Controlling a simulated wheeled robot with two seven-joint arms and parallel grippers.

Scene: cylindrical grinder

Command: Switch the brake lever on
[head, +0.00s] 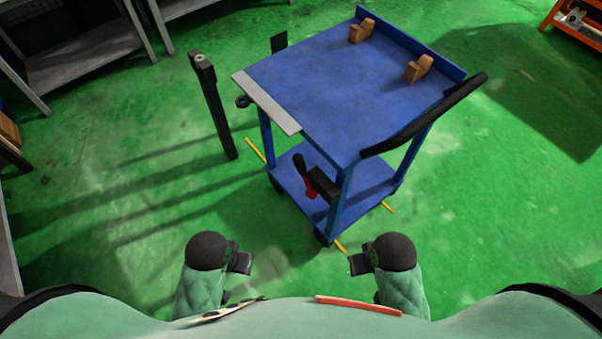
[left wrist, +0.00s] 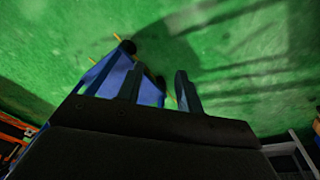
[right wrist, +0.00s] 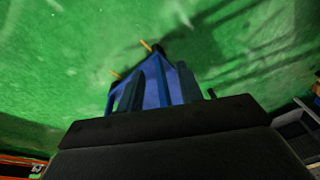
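The brake lever (head: 299,165) is a black grip with a red lower part, beside a black box (head: 324,184) at the near corner of a blue cart (head: 345,110). The grip points up and is slightly tilted. My left gripper (head: 241,262) is in front of the cart, low and left of the lever, apart from it. Its fingers stand apart in the left wrist view (left wrist: 159,90), with nothing held. My right gripper (head: 358,264) is low and right of the lever, also apart from it. Its fingers stand apart and empty in the right wrist view (right wrist: 163,88).
The cart has a black push handle (head: 425,115) on its right and two brown blocks (head: 418,68) on top. A black post (head: 213,108) stands left of it. Grey benches (head: 85,60) are at upper left. Green floor between me and the cart is clear.

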